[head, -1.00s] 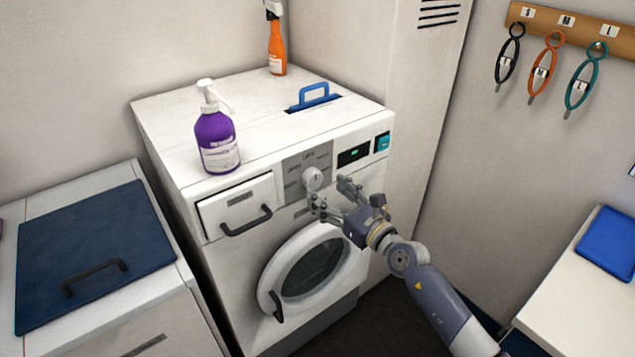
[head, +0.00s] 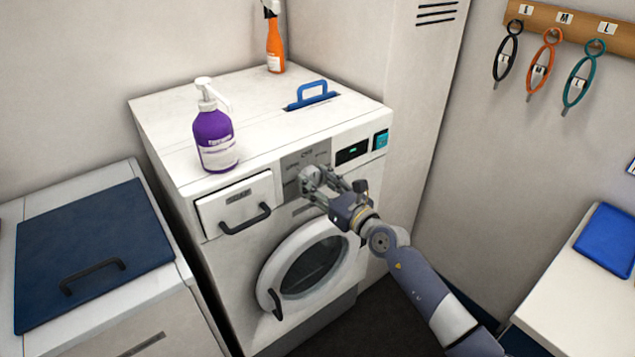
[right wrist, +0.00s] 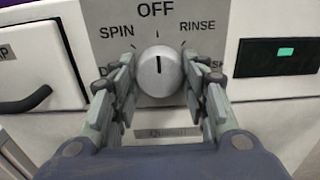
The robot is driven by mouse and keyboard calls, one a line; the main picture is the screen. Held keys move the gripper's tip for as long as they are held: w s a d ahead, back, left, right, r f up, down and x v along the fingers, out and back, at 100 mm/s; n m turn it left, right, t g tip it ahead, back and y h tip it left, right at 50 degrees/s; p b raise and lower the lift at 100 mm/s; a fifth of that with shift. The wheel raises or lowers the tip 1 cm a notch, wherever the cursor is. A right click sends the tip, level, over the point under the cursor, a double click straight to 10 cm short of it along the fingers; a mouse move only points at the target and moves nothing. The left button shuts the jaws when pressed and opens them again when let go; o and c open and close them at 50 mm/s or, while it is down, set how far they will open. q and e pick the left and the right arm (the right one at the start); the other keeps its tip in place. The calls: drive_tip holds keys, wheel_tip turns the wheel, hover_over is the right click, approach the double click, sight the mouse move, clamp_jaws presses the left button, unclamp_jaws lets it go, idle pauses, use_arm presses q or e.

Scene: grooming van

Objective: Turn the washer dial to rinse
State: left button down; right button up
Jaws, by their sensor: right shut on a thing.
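The washer dial (head: 309,173) is a round pale knob on the grey panel of the white washer (head: 225,260). In the right wrist view the dial (right wrist: 160,75) has a dark line pointing straight up to OFF. SPIN is printed up and left of it, RINSE (right wrist: 197,26) up and right. Labels lower on both sides are partly hidden by the fingers. My right gripper (head: 314,182) is at the panel, shut on the dial with one finger on each side; its fingers also show in the right wrist view (right wrist: 160,88). My left gripper is not in view.
A purple pump bottle (head: 215,140) and an orange spray bottle (head: 274,45) stand on the washer top. A drawer with a black handle (head: 245,218) is left of the dial; a display (head: 352,152) is right. The round door (head: 312,265) is below.

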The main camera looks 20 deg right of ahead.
drive_tip(key=m+p, duration=0.2)
drive_tip(key=m, duration=0.1)
drive_tip(key=shift+r+m, duration=0.15)
drive_tip(key=shift+m, duration=0.15)
drive_tip(key=m+p, duration=0.2)
drive_tip(key=m, duration=0.1)
drive_tip(key=shift+m+p, duration=0.45)
drive_tip(key=shift+m, duration=0.65)
drive_tip(key=o, duration=1.1)
drive_tip(key=shift+f, duration=0.2)
drive_tip(key=v, duration=1.2)
